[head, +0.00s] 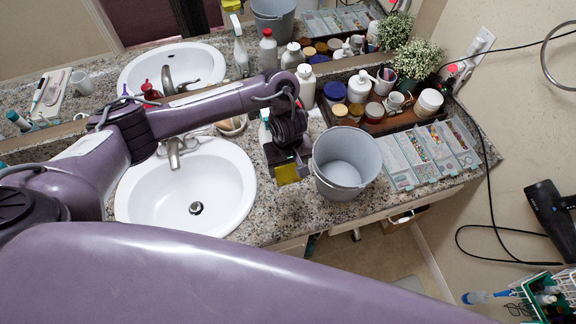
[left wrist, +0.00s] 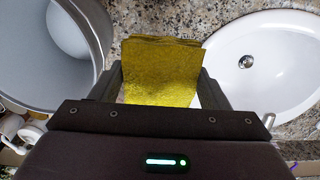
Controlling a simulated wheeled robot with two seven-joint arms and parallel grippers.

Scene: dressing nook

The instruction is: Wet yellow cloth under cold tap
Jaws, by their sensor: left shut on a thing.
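The yellow cloth (left wrist: 160,72) is folded and held between the fingers of my left gripper (left wrist: 160,90), as the left wrist view shows. In the head view the cloth (head: 287,174) hangs below my left gripper (head: 287,160), over the counter strip between the basin and the grey bucket. The white basin (head: 230,180) is left of the gripper in the head view and is empty, with a dark drain. It also shows in the left wrist view (left wrist: 285,80). The metal tap (head: 173,152) stands at the basin's back edge; no running water shows. My right gripper is not seen.
The grey bucket (head: 340,185) stands close to the right of my left gripper, open and empty. Clear bead boxes (head: 425,158) and a dark tray of jars (head: 375,124) lie further right. A white bottle (head: 306,86) stands behind. A mirror backs the counter.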

